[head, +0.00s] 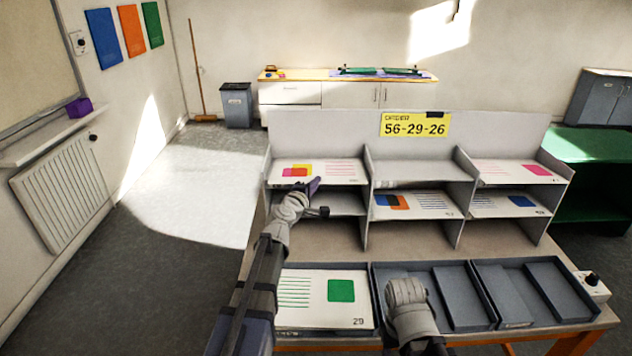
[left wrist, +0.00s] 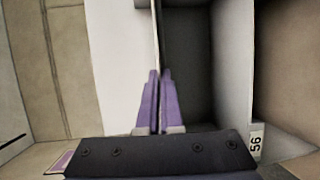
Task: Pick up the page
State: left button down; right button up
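A white page (head: 345,170) with pink, yellow and orange squares and pink lines lies on the top left shelf. My left gripper (head: 315,186) is at its front edge, with purple fingers. In the left wrist view my left gripper's fingers (left wrist: 159,100) are nearly together, with the page's thin edge running between them. My right wrist shows over the middle tray; its fingers are hidden. Another page (head: 300,312), marked 29, with a green square and green lines, lies in the left tray.
Other pages lie on the lower middle (head: 440,208), top right (head: 495,172) and lower right (head: 500,205) shelves. A yellow sign (head: 415,124) reads 56-29-26. The middle tray (head: 455,285) and right tray (head: 535,290) hold no pages. Upright dividers (head: 372,190) stand between shelf columns.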

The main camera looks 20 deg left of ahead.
pick_arm(q)
notch_tip(320, 180, up, 28)
jog(key=p, duration=2.7)
jog(key=shift+p, duration=0.35)
pick_arm(e)
notch_tip(320, 180, up, 28)
